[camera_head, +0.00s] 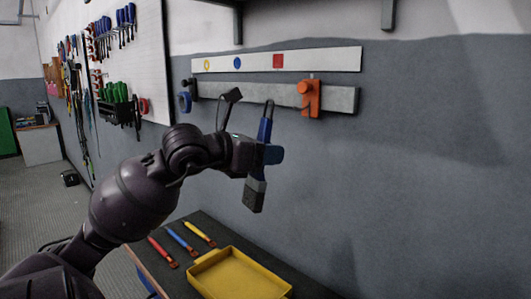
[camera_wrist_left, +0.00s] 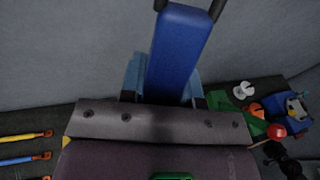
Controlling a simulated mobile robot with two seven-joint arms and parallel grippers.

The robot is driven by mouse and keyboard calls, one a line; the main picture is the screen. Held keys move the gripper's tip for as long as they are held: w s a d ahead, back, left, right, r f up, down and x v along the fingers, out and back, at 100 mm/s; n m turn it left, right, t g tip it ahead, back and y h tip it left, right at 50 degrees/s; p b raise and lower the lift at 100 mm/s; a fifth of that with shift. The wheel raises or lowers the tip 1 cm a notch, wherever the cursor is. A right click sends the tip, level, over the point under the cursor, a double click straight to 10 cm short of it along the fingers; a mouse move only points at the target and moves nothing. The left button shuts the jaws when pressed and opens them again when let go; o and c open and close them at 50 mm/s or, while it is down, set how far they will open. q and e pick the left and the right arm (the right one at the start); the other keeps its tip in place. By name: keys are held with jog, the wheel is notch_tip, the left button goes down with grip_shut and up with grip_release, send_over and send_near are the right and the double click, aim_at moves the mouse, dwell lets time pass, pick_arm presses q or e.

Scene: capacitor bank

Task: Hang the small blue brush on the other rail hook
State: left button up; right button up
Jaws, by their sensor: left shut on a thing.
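The small blue brush (camera_head: 265,130) hangs handle up in my left gripper (camera_head: 262,153), its grey head (camera_head: 254,195) pointing down. My left gripper is shut on the handle. In the left wrist view the blue handle (camera_wrist_left: 180,45) stands between the fingers (camera_wrist_left: 165,88), with dark loop ends at its top. A dark loop (camera_head: 268,104) shows above the brush, in front of the grey rail (camera_head: 340,99); I cannot tell whether it touches the rail. A black hook-like piece (camera_head: 231,96) is left of it, partly behind my arm. My right gripper is out of view.
An orange clamp (camera_head: 310,98) sits on the rail's right part and a blue ring (camera_head: 184,102) hangs at its left end. A marked white strip (camera_head: 330,60) is above. Below are a yellow tray (camera_head: 240,275) and several brushes. The wall to the right is clear.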

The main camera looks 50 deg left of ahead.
pick_arm(q)
jog(key=w+a+f+b, duration=0.1)
jog(key=w, duration=0.9)
jog(key=shift+f, duration=0.35)
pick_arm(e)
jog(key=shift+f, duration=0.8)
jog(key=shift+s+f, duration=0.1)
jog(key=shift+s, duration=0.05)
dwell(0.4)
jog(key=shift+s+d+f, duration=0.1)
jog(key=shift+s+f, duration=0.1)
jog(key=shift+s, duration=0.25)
